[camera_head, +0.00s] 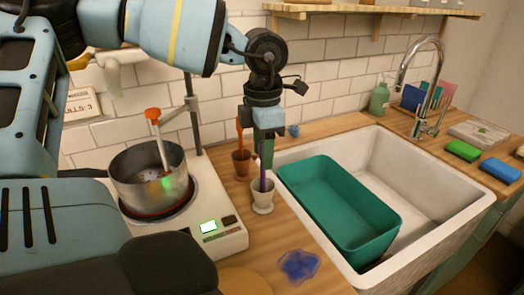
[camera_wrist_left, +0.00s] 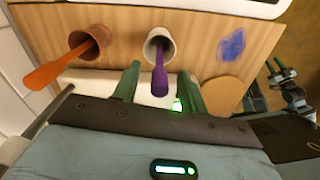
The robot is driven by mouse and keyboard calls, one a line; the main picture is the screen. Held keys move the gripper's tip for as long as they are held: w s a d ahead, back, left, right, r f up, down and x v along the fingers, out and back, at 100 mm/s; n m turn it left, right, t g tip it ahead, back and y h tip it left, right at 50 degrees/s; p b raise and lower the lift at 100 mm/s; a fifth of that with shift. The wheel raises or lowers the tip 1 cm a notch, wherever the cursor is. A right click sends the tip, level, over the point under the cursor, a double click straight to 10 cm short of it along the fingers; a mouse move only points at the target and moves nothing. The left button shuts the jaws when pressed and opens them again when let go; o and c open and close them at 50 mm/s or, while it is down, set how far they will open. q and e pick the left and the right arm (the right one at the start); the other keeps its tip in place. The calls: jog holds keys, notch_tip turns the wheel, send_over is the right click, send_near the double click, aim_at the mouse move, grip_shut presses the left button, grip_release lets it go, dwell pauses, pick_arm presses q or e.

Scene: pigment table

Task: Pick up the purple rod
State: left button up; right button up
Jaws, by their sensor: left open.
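The purple rod (camera_head: 263,180) stands in a small white cup (camera_head: 262,204) on the wooden counter, leaning a little. My left gripper (camera_head: 266,158) is above the cup, pointing down, with the rod's upper part at its fingers. In the left wrist view, the purple rod (camera_wrist_left: 160,78) rises from the white cup (camera_wrist_left: 147,48) into the gap between the open green fingers of my left gripper (camera_wrist_left: 159,88). I cannot tell whether either finger touches it. What looks like my right gripper (camera_wrist_left: 281,74) is small at the right edge of that view, its opening unclear.
A brown cup (camera_head: 242,170) with an orange tool (camera_head: 240,135) stands close beside, behind left. A pot (camera_head: 148,187) on a hot plate is at left. A green basin (camera_head: 335,205) sits in the white sink (camera_head: 440,200). A blue smear (camera_head: 299,265) marks the counter in front.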

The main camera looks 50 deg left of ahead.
pick_arm(q)
notch_tip(320, 180, down, 2)
grip_shut()
dwell(0.4)
notch_tip(320, 180, up, 10)
dwell(0.5)
